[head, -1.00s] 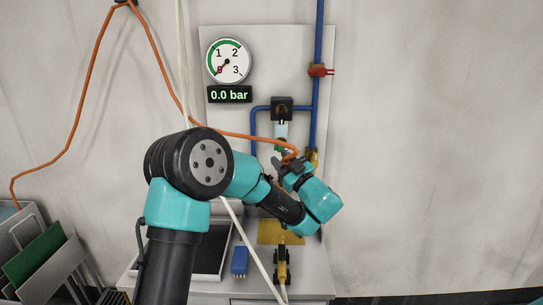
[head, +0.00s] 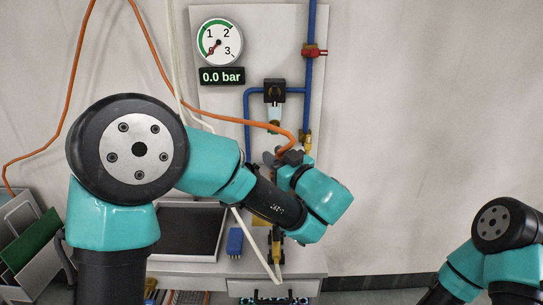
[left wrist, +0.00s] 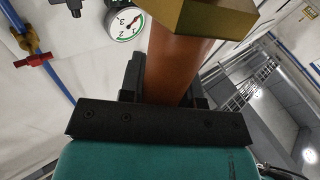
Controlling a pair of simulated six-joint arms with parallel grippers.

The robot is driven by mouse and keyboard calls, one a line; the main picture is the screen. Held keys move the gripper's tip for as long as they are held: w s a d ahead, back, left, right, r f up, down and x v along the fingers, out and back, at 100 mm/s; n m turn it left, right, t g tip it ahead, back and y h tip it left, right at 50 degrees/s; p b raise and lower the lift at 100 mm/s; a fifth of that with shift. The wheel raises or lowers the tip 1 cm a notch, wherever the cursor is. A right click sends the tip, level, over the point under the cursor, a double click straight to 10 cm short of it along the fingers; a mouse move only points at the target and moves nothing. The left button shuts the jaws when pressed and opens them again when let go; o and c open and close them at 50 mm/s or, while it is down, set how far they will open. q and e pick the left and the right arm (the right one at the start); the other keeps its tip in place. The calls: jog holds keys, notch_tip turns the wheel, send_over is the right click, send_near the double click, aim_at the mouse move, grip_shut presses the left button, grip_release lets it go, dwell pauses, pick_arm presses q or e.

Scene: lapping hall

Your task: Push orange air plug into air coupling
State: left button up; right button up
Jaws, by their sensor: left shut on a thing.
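My left gripper (head: 285,156) is shut on the orange air plug, beside the lower end of the blue pipe. In the left wrist view the plug's thick orange body (left wrist: 175,58) rises from between the black jaws (left wrist: 160,98), with a brass hex piece (left wrist: 205,15) above it. In the head view the jaws and arm mostly hide the plug. The brass air coupling (head: 307,141) hangs at the bottom of the blue pipe, just right of and above the jaws. Plug and coupling look apart. My right arm shows at lower right; its gripper is out of frame.
The orange hose (head: 225,117) loops from above to my left gripper. A gauge (head: 220,42) above a display (head: 222,76) reads 0.0 bar. A red-handled valve (head: 314,51) sits on the blue pipe. A blue block (head: 235,242) and dark tray (head: 180,232) lie below.

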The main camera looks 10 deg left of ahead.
pick_arm(q)
jog(key=shift+s+d+r+m+g+h, duration=0.1)
jog(key=shift+s+r+m+g+h, duration=0.1)
jog(key=shift+s+m+h, duration=0.25)
jog(key=shift+s+d+r+m+g+h, duration=0.1)
jog(key=shift+s+r+m+g+h, duration=0.1)
jog(key=shift+s+m+h, duration=0.25)
